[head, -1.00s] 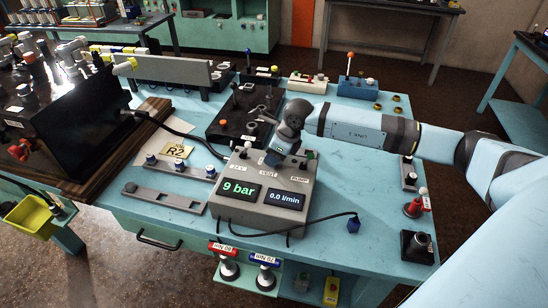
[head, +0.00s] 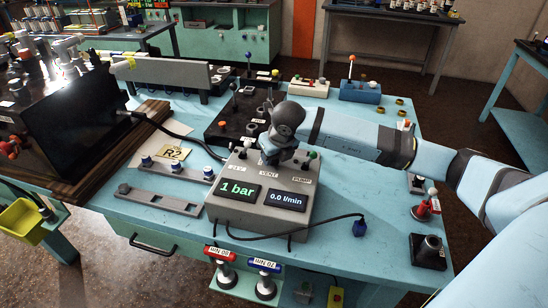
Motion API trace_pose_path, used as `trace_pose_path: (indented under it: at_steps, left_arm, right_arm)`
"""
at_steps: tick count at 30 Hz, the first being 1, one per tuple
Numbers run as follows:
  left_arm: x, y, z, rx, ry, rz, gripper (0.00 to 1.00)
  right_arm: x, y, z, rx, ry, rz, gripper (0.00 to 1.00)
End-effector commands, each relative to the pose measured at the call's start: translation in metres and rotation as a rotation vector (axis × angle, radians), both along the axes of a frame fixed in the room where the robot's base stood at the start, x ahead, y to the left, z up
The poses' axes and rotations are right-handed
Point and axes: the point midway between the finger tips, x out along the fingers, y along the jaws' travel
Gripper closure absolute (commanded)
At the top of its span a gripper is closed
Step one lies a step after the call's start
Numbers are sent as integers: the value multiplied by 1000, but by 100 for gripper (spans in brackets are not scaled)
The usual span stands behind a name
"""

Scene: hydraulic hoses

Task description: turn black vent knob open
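The grey control box (head: 247,218) sits on the light blue bench top. Its left display (head: 237,191) reads 1 bar and its right display (head: 286,200) reads 0.0 l/min. The VENT label (head: 268,174) shows on its upper face, between a left label and the PUMP label. My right gripper (head: 273,157) points down at the box just above the VENT label. It covers the spot where the black vent knob would be, so the knob and its angle are hidden. I cannot see whether the fingers are shut on it. My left gripper is out of view.
A white-topped knob (head: 242,151) and a green knob (head: 312,155) flank my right gripper. A black valve block (head: 225,128) stands behind the box. A black cable with a blue end (head: 360,228) lies at its right. The right bench top is mostly clear.

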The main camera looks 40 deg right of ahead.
Motion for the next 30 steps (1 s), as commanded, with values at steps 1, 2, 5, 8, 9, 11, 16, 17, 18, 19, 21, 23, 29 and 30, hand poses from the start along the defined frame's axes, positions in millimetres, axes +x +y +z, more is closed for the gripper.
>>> trace_pose_path:
  at_steps: [1,2,5,8,9,11,16,17,18,19,21,23,29,30]
  left_arm:
    - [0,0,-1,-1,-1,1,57]
    - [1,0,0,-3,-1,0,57]
    - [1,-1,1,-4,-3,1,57]
    - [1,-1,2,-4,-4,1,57]
    - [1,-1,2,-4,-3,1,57]
    - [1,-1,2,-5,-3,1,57]
    - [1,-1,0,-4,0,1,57]
    - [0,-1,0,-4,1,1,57]
    - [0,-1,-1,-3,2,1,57]
    - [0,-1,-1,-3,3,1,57]
    - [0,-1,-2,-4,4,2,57]
    - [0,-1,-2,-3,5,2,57]
    - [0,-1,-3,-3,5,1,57]
    - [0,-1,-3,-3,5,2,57]
  right_arm:
    - [0,0,0,0,-1,-10,85]
    - [0,0,0,0,-1,-15,85]
    - [0,0,0,1,-1,-28,85]
    - [0,0,1,0,-1,-32,85]
    - [0,0,1,1,-1,-33,85]
    - [0,0,1,1,-1,-33,85]
    - [0,0,1,1,0,-33,85]
    - [0,0,1,1,0,-33,85]
    - [0,0,1,1,0,-33,56]
    - [0,0,1,1,0,-33,50]
    - [0,0,1,0,0,-32,36]
    - [0,0,1,0,0,-32,36]
    - [0,0,1,0,0,-31,36]
    - [0,0,2,0,0,-31,36]
